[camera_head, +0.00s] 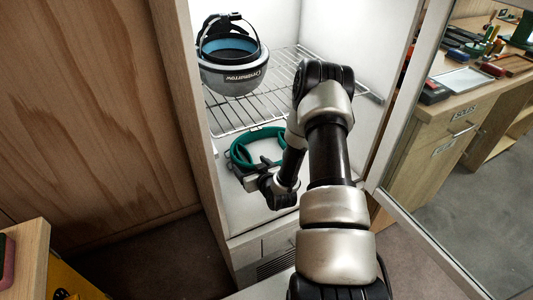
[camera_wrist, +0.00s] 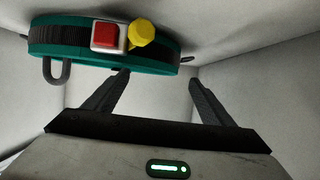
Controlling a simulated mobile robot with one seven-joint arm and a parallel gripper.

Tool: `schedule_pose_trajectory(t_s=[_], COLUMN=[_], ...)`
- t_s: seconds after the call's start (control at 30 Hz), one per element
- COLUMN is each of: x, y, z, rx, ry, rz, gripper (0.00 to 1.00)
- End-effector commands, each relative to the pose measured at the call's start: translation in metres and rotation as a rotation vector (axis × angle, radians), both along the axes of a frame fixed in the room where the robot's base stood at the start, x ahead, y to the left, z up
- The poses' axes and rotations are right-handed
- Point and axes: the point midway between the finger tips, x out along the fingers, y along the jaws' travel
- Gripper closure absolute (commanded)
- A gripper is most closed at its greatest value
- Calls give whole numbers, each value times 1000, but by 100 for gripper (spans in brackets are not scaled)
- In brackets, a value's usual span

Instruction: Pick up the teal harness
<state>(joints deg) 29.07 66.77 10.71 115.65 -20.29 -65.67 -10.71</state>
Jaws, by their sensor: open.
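The teal harness (camera_head: 241,153) lies on the white floor of the cabinet, below the wire shelf, partly hidden by my arm. In the wrist view the teal harness (camera_wrist: 70,38) is a ring-like band with a dark inner strip, a red square button, a yellow knob and a dark loop hanging at its left. My gripper (camera_wrist: 157,80) is open, with its two fingers spread and nothing visible between them. The left fingertip reaches the band's lower edge in the picture; I cannot tell whether it touches. In the head view my gripper (camera_head: 250,177) is close to the near side of the harness.
A grey and black helmet-like item (camera_head: 232,75) sits on the wire shelf (camera_head: 285,72) above the harness. The cabinet's side walls enclose the space closely. A glass door (camera_head: 440,235) stands open at the right. A workbench (camera_head: 455,100) with tools is beyond it.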

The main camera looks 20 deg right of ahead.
Motion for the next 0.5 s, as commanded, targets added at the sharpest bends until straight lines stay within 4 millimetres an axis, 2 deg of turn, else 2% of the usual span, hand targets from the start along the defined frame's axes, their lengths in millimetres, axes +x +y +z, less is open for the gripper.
schedule_pose_trajectory(t_s=[0.1, 0.33, 0.5], x=[15, 30, 56], y=[0, 0, 0], z=[-7, -14, -25], rx=[-1, -1, -1], ry=[-1, -1, -2], rz=[0, 1, 0], gripper=[23, 23, 23])
